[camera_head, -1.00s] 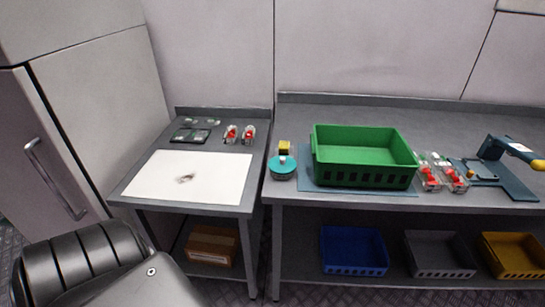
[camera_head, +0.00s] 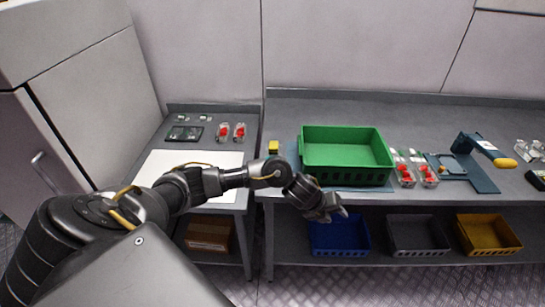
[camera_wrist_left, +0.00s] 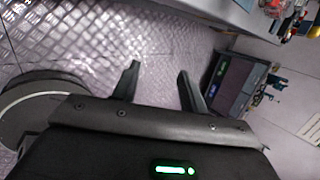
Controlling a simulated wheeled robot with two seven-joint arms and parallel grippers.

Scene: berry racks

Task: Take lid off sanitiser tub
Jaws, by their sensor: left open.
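The sanitiser tub with its teal lid is hidden in the head view now, behind my left forearm at the front left corner of the right bench. My left gripper (camera_head: 330,208) is open and empty. It hangs in front of the right bench's front edge, to the right of where the tub stood in the earlier frame. In the left wrist view the two fingers (camera_wrist_left: 158,82) are spread over bare floor, with no tub between them.
A green crate (camera_head: 345,178) stands on the right bench (camera_head: 420,115), with red-berry punnets (camera_head: 428,176) and a blue device (camera_head: 476,170) to its right. A yellow block (camera_head: 273,147) sits left of the crate. A blue bin (camera_head: 338,240) is on the lower shelf.

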